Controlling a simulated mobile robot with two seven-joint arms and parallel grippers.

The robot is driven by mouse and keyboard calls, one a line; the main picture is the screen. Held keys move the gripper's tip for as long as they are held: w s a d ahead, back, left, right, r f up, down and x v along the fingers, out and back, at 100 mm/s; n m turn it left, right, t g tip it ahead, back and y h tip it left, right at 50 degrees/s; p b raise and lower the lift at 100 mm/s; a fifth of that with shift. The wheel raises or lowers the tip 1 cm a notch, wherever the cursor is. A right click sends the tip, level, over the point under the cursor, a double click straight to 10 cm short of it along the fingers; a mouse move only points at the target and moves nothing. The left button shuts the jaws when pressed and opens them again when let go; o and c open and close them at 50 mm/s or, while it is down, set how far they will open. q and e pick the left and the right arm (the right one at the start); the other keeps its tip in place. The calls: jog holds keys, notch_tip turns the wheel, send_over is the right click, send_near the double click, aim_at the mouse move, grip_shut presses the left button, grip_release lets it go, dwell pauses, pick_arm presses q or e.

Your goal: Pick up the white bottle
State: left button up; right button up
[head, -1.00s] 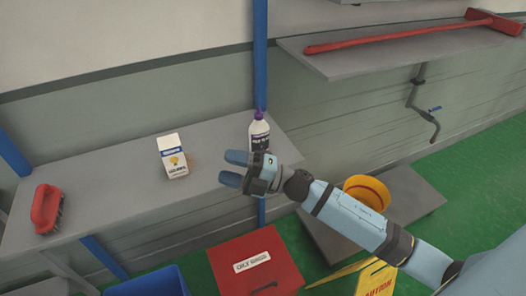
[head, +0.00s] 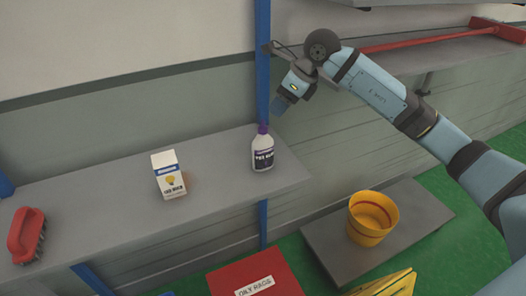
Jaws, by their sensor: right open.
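The white bottle (head: 262,153) has a purple cap and a dark label. It stands upright near the right end of the grey shelf (head: 215,198), just in front of the blue post. My right gripper (head: 281,104) is above the bottle and slightly to its right, pointing down, apart from it. Its fingers are small and partly dark in this view; it is open and holds nothing. My left gripper is not in view.
A white carton (head: 169,176) and a red brush (head: 26,236) stand on the same shelf to the left. A blue post (head: 262,70) rises behind the bottle. A yellow bucket (head: 372,218) sits on a low platform; a red box (head: 250,275) is below.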

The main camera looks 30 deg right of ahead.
aim_at(263, 127)
jog(key=p+x, duration=0.1)
jog(key=x, duration=0.8)
jog(key=shift+w+f+p, duration=0.15)
jog(key=shift+p, duration=0.2)
jog(key=shift+w+a+f, duration=0.15)
jog(key=shift+f, duration=0.2)
grip_shut()
